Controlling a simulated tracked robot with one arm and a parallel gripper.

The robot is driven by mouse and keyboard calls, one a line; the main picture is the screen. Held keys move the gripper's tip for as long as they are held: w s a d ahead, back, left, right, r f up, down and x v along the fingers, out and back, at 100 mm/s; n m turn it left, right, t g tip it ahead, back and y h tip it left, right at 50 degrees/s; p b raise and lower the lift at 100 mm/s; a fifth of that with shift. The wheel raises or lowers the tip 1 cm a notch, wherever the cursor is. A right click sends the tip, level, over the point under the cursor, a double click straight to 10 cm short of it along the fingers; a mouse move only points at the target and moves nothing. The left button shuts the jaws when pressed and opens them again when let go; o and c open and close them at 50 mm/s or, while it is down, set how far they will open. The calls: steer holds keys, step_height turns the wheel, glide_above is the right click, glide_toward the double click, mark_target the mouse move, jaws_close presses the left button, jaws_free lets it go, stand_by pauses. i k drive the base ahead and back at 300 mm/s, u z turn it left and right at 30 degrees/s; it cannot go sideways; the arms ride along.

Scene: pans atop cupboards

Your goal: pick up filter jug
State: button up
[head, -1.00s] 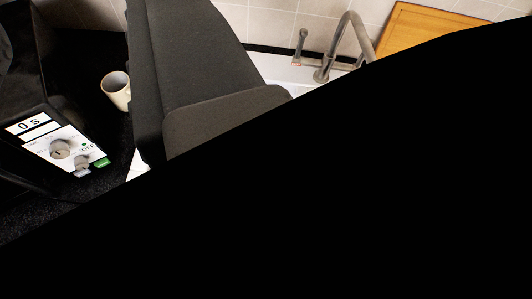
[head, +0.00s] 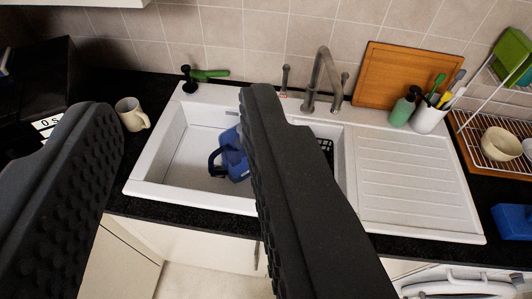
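A blue jug with a dark loop handle, which looks like the filter jug (head: 233,158), is in the left bowl of the white sink (head: 180,190). It seems tilted, and its right part is hidden behind my right finger. My gripper (head: 182,100) is open, with its two dark, studded fingers wide apart in the foreground. Nothing is between the fingers at close range. The jug shows farther off, between them and near the right finger, apart from the gripper as far as I can tell.
A cream mug (head: 131,114) stands left of the sink. The tap (head: 322,78) rises behind it. A wooden board (head: 405,77), a green bottle (head: 403,108), a white utensil pot (head: 428,117) and a dish rack (head: 500,150) are to the right. The drainboard (head: 415,185) is clear.

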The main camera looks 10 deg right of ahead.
mark_target(234, 165)
steer(key=z, duration=0.15)
steer(key=i, duration=0.5)
steer(key=u, duration=0.05)
steer(key=k, duration=1.25)
steer(key=u, duration=0.3)
steer(key=i, duration=2)
steer(key=z, duration=0.8)
